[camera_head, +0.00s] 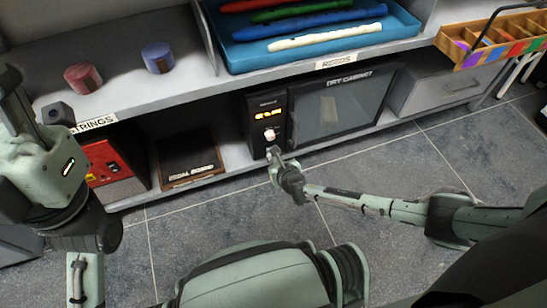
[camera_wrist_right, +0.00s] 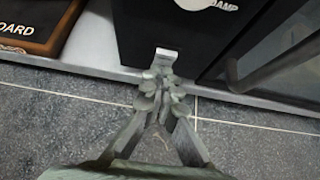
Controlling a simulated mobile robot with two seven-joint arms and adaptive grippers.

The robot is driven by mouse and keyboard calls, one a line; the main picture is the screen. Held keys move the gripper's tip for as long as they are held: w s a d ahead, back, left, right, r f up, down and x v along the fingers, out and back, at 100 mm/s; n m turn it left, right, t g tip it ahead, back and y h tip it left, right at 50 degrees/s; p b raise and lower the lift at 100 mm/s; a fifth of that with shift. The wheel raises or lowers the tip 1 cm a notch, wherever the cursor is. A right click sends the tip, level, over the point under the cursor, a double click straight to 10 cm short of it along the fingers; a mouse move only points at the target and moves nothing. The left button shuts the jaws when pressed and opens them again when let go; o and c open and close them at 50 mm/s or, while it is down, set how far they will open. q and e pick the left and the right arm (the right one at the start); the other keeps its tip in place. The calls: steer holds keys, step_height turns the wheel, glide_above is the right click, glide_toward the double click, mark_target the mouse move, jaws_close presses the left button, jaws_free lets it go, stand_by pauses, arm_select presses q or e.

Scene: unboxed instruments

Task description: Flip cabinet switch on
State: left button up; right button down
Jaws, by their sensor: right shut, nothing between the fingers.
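The dry cabinet (camera_head: 335,105) stands on the lower shelf, with a dark glass door and a black control panel (camera_head: 279,100) on its left. The panel carries an orange lit display (camera_head: 268,115) and a small white and reddish control (camera_head: 270,134) below it; I cannot tell its switch position. My right gripper (camera_head: 274,154) is shut and empty, just below that control, in front of the panel's lower part. In the right wrist view its fingertips (camera_wrist_right: 166,56) point at the black panel face (camera_wrist_right: 180,25); contact is unclear. My left arm shows, but its gripper does not.
A pedal board (camera_head: 187,158) and a red device (camera_head: 110,165) sit left of the cabinet. A grey drawer (camera_head: 450,90) is to its right. A blue tray (camera_head: 400,22) of flutes lies on the shelf above. The tiled floor (camera_head: 390,160) in front is clear.

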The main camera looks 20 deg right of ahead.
steer(key=shift+r, duration=0.1)
steer(key=shift+w, duration=0.1)
steer(key=shift+w+r+p, duration=0.1)
steer(key=shift+r+p, duration=0.8)
steer(key=shift+r, duration=0.05)
